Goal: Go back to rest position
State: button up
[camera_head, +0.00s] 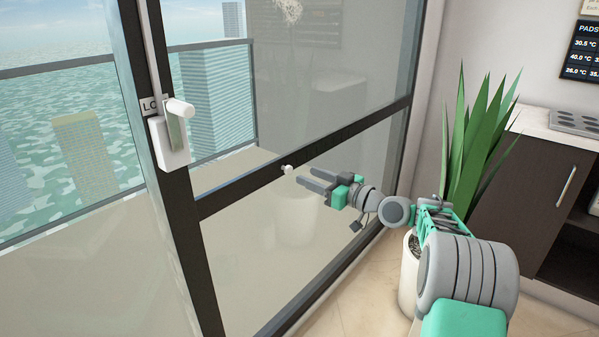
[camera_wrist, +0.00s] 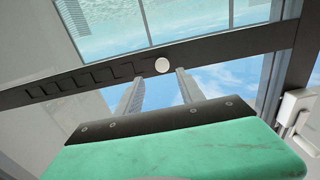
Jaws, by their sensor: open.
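My gripper (camera_head: 318,181) is in the middle of the head view, at the end of my arm reaching in from the lower right. Its two fingers are apart with nothing between them. The fingers point left toward the glass door, close to a small round white knob (camera_head: 287,169) on the door's dark crossbar (camera_head: 245,185). In the wrist view the fingers (camera_wrist: 173,85) stand apart, and the white knob (camera_wrist: 162,65) shows just past their tips. I cannot tell whether a finger touches the door.
A white door handle (camera_head: 172,135) sits on the dark door frame at left. A tall green plant (camera_head: 478,140) in a white pot (camera_head: 408,275) stands close beside my arm. A dark cabinet (camera_head: 535,205) is at right. A balcony railing (camera_head: 60,65) lies beyond the glass.

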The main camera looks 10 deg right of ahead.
jog(key=shift+v, duration=1.05)
jog(key=shift+a, duration=0.1)
jog(key=s+a+r+m+g+h+p, duration=0.3)
jog(key=s+a+r+g+h+p, duration=0.45)
jog(key=s+p, duration=0.7)
jog(key=s+d+r+m+g+h+p, duration=0.1)
jog(key=s+p, duration=0.4)
jog(key=s, duration=0.5)
jog(key=s+d+r+m+g+h+p, duration=0.1)
jog(key=s+d+m+g+h+p, duration=0.1)
jog(key=s+p, duration=0.4)
jog(key=s+d+m+h, duration=0.1)
jog(key=s+d+m, duration=0.1)
jog(key=s, duration=0.2)
jog(key=shift+r, duration=0.3)
